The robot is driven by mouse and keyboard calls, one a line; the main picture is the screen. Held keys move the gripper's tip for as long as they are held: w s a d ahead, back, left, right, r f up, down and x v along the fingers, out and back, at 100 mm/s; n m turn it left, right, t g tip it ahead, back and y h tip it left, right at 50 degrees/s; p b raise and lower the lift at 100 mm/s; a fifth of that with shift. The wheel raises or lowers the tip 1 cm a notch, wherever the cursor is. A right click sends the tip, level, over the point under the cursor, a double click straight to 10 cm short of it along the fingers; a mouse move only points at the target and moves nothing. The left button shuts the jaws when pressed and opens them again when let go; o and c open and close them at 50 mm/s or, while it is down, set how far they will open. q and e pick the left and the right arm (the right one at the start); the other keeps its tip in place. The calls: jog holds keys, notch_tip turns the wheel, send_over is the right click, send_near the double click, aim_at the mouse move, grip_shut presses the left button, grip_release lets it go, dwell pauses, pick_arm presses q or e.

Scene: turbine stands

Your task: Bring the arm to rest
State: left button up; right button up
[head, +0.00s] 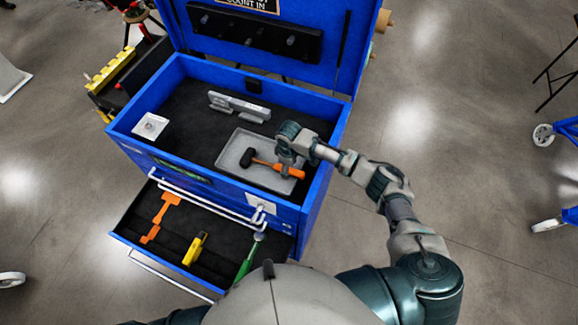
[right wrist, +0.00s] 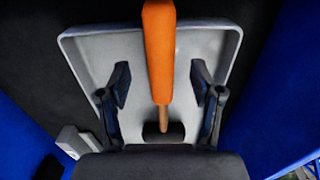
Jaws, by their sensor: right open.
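My right arm reaches over the blue tool chest from the right in the head view. Its gripper (head: 288,164) is above the handle end of a hammer (head: 268,165) with a dark head and orange handle. The hammer lies in a grey tray (head: 232,158) inside the chest's open top. In the right wrist view the gripper (right wrist: 160,80) is open, one finger on each side of the orange handle (right wrist: 159,50), with gaps on both sides. My left gripper is not in view.
The chest (head: 325,180) has its lid raised at the back. A grey bracket (head: 240,106) and a white square piece (head: 150,126) lie inside. The open drawer (head: 170,255) below holds orange, yellow and green tools.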

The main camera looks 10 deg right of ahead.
jog(key=shift+r, duration=1.1)
